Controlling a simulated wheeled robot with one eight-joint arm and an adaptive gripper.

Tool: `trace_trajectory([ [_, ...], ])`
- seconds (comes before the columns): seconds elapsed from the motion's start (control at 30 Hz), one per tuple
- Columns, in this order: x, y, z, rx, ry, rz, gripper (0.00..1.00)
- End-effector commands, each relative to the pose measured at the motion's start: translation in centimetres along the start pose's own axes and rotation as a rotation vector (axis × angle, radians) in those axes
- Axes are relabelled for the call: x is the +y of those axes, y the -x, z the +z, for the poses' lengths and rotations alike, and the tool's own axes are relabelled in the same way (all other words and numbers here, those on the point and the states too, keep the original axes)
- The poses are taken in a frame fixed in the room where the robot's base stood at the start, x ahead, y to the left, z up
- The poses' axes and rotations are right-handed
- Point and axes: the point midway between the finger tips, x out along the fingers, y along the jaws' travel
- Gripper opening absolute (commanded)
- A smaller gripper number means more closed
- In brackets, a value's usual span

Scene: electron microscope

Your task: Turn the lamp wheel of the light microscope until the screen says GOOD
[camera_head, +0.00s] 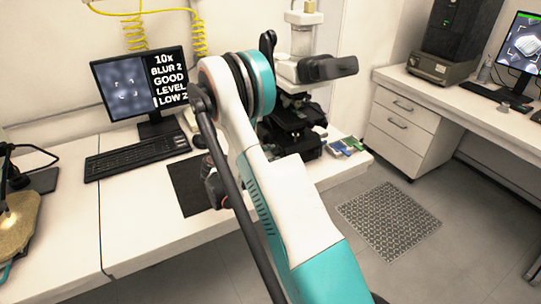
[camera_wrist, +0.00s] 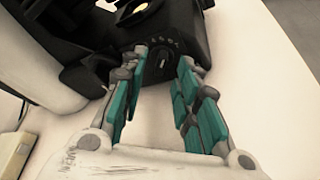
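The light microscope (camera_head: 293,118) stands on the white bench behind my arm, which hides part of it. In the wrist view, the black base of the microscope (camera_wrist: 192,20) shows a dark round lamp wheel (camera_wrist: 163,59) with small pale marks above it. My gripper (camera_wrist: 164,60) is open, its two teal-padded fingers apart on either side of the wheel. I cannot tell whether the fingertips touch it. In the head view, my arm hides the gripper. The screen (camera_head: 128,82) shows a grey blurred picture and the words 10x, BLUR 2, GOOD, LEVEL and LOW 2.
A black keyboard (camera_head: 138,156) lies in front of the screen. A dark mat (camera_head: 186,188) lies on the bench left of my arm. Small blue and green items (camera_head: 346,146) lie at the bench's right end. Open floor with a patterned mat (camera_head: 388,220) is to the right.

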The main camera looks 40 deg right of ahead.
Motion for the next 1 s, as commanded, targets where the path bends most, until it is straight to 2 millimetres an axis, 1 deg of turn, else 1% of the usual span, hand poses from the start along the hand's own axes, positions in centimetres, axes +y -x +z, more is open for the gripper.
trace_trajectory([
  [0.03,0.0,1.0,0.0,0.002,0.001,0.002,0.29],
  [0.3,0.0,6.5,-0.1,0.003,0.001,0.003,0.29],
  [0.4,0.0,8.2,0.0,0.002,0.001,0.002,0.29],
  [0.5,0.0,9.5,0.0,0.001,0.001,0.001,0.29],
  [0.6,0.0,10.2,0.0,0.000,0.000,0.000,0.29],
  [0.7,0.0,10.6,0.0,-0.001,0.000,-0.001,0.29],
  [1.0,0.0,10.7,0.0,-0.001,0.000,-0.001,0.29],
])
